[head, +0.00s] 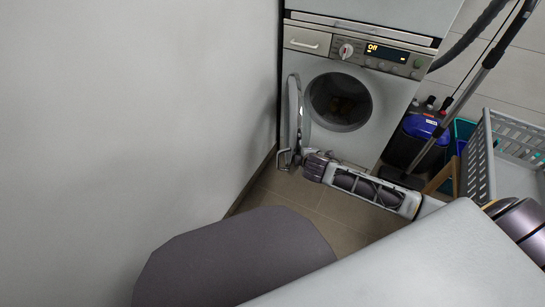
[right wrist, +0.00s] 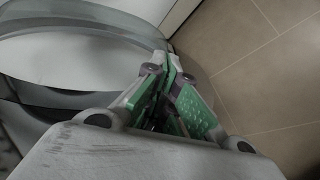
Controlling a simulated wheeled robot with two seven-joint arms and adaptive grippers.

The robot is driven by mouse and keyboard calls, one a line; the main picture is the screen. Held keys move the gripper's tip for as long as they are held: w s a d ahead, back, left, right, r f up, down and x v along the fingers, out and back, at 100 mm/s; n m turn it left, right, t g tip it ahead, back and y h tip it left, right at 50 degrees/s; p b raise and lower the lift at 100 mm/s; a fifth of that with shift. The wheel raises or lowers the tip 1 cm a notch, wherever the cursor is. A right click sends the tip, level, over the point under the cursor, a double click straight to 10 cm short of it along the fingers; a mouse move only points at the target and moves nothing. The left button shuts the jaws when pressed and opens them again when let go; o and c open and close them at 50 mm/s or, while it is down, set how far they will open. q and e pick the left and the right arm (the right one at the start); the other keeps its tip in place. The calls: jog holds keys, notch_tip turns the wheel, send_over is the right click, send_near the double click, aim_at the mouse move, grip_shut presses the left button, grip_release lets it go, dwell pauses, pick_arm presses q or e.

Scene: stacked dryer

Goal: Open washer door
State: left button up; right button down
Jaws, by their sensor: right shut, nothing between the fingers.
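The washer (head: 322,60) stands against the far wall, with its round drum opening (head: 339,102) uncovered. Its round door (head: 294,115) stands swung out to the left of the opening, seen nearly edge-on. My right gripper (head: 284,158) is shut and empty, low at the door's bottom edge. In the right wrist view the gripper's green-padded fingers (right wrist: 172,75) are together beside the door's rim (right wrist: 95,25). I cannot tell whether they touch it. My left gripper is not in view.
A plain grey wall fills the left, close to the open door. A blue-and-black vacuum cleaner (head: 414,135) with its hose and a grey laundry basket (head: 483,160) stand to the right. Bare tiled floor (head: 300,195) lies in front of the washer.

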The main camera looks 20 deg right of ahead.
jog(key=shift+m+h, duration=0.5)
jog(key=shift+m, duration=0.1)
jog(key=a, duration=0.2)
jog(key=w+a, duration=0.1)
jog(key=a, duration=0.1)
jog(key=shift+w+p, duration=0.2)
jog(key=shift+p, duration=0.1)
jog(key=shift+w+a+g, duration=0.3)
jog(key=shift+w+a, duration=0.05)
jog(key=shift+a, duration=0.45)
jog(key=shift+w+a+m+g+h+p, duration=0.55)
jog(key=shift+w+a+m+g+h, duration=0.9)
jog(key=shift+w+a, duration=2.25)
pick_arm(q)
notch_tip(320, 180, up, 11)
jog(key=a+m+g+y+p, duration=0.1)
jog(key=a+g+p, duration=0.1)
jog(key=p, duration=0.2)
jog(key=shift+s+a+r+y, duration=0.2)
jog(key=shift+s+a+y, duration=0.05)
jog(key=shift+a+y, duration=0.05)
pick_arm(e)
jog(key=shift+m+t+y, duration=0.25)
jog(key=shift+t, duration=0.3)
jog(key=shift+s+d, duration=0.2)
jog(key=shift+s, duration=0.55)
jog(key=shift+s+d, duration=0.25)
jog(key=shift+s, duration=0.5)
jog(key=shift+s+d, duration=0.2)
jog(key=shift+s, duration=0.55)
